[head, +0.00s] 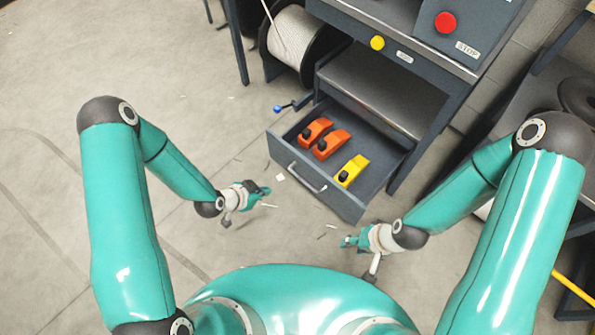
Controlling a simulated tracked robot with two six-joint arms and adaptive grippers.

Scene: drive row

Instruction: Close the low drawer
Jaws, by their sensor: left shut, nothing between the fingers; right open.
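The low drawer (349,203) is dark grey and stands pulled out at the bottom of the bench cabinet, open toward me. Its light bar handle (307,178) is on the front panel. Two orange tools (330,144) and a yellow tool (352,171) lie inside it. My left gripper (266,190) is shut and empty, to the left of the drawer front and apart from it. My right gripper (344,241) is open and empty, in front of the drawer's near right corner. No contact with the drawer shows.
The cabinet carries a red stop button (445,22) and a yellow button (377,43). A blue-tipped lever (278,109) sticks out left of the drawer. A cable spool (298,40) stands behind it.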

